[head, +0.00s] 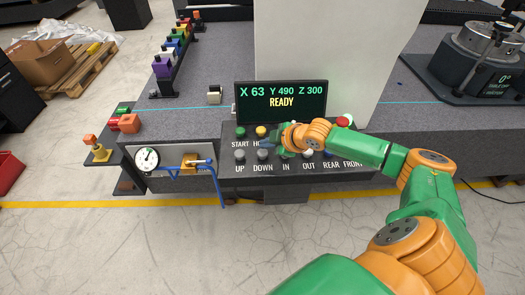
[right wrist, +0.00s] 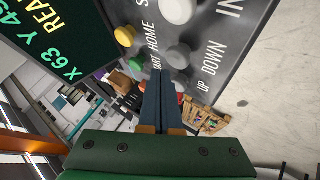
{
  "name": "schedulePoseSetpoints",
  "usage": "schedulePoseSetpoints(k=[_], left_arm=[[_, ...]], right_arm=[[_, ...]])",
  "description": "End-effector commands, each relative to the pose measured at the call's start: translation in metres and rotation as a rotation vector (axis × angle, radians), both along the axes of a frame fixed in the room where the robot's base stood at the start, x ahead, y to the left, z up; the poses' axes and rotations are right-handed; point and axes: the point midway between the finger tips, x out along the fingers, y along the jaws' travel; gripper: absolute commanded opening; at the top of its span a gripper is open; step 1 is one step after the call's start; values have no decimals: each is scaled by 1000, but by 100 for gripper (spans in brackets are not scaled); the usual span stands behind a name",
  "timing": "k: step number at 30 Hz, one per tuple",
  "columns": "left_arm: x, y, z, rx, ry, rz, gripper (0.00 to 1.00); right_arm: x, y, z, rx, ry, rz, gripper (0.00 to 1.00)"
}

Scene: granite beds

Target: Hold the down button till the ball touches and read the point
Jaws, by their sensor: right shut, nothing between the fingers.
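The control panel (head: 229,167) has rows of knob-like buttons with white labels. The grey DOWN button (head: 263,155) sits between UP (head: 240,155) and IN. The display (head: 281,102) reads X 63 Y 490 Z 300, READY. No ball is visible. My left gripper is out of view.
Green START (head: 241,132) and yellow HOME (head: 261,131) buttons are close by. A white column (head: 325,55) stands behind the display. A dial gauge (head: 147,158) and blue clamp (head: 205,172) lie left of the panel. A rotary table (head: 485,55) is at the right.

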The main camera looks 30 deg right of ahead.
Motion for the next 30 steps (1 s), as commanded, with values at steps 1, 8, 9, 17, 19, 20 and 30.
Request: schedulePoseSetpoints(k=[1, 8, 9, 17, 19, 20, 30], left_arm=[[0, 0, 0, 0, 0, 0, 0], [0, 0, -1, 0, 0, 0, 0], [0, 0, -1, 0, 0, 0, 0], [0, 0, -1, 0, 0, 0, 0], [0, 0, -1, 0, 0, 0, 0], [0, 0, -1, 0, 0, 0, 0], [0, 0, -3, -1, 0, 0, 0]], right_arm=[[0, 0, -1, 0, 0, 0, 0], [0, 0, -8, 1, 1, 0, 0], [0, 0, -9, 1, 1, 0, 0], [0, 0, -9, 0, 0, 0, 0], [0, 0, -9, 0, 0, 0, 0], [0, 0, -9, 0, 0, 0, 0], [0, 0, -13, 0, 0, 0, 0]])
